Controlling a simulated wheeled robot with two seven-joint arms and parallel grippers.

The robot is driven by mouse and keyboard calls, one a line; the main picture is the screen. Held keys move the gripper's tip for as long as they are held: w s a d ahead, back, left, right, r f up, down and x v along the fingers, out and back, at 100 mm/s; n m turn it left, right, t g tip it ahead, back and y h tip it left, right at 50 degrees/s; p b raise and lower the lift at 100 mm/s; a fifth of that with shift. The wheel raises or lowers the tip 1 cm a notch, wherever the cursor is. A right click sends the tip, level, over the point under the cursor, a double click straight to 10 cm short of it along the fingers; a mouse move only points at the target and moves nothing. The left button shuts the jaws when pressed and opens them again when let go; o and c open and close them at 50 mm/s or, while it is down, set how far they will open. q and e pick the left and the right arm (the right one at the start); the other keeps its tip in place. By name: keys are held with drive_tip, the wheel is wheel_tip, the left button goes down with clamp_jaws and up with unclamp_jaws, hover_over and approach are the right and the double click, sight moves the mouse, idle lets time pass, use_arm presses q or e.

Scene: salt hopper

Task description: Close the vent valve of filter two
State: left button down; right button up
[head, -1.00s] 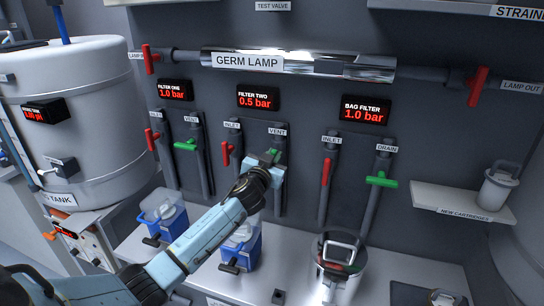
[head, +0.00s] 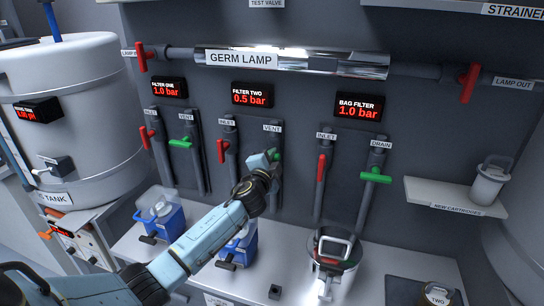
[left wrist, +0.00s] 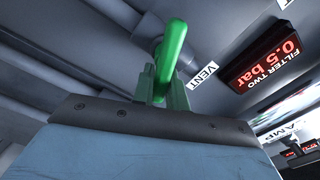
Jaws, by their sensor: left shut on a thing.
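The green vent handle of filter two (head: 277,154) is mostly hidden behind my left gripper (head: 273,157) in the head view. It sits on the pipe under the VENT label (head: 273,128). In the left wrist view the green handle (left wrist: 173,45) rises from between the fingers of my left gripper (left wrist: 162,88), which is shut on it. How far the handle is turned is hard to tell. The filter two display (head: 252,94) reads 0.5 bar; it also shows in the left wrist view (left wrist: 277,50). My right gripper is not in view.
Filter two's red inlet handle (head: 222,150) is left of my gripper. Filter one's green vent handle (head: 181,143) lies crosswise, as does the bag filter's green drain handle (head: 376,177). Blue-based canisters and a lidded metal pot (head: 335,250) stand on the shelf below.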

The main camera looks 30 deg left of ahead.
use_arm(q)
drive_tip(key=shift+d+f+m, duration=0.1)
drive_tip(key=shift+f+m, duration=0.1)
drive_tip(key=shift+m, duration=0.85)
drive_tip(key=shift+f+m, duration=0.2)
drive_tip(key=shift+m, duration=0.85)
drive_tip(key=c, duration=1.4)
unclamp_jaws()
drive_tip(key=shift+s, duration=0.1)
drive_tip(key=v, duration=1.3)
drive_tip(key=shift+p, duration=0.3)
drive_tip(key=shift+d, duration=0.1)
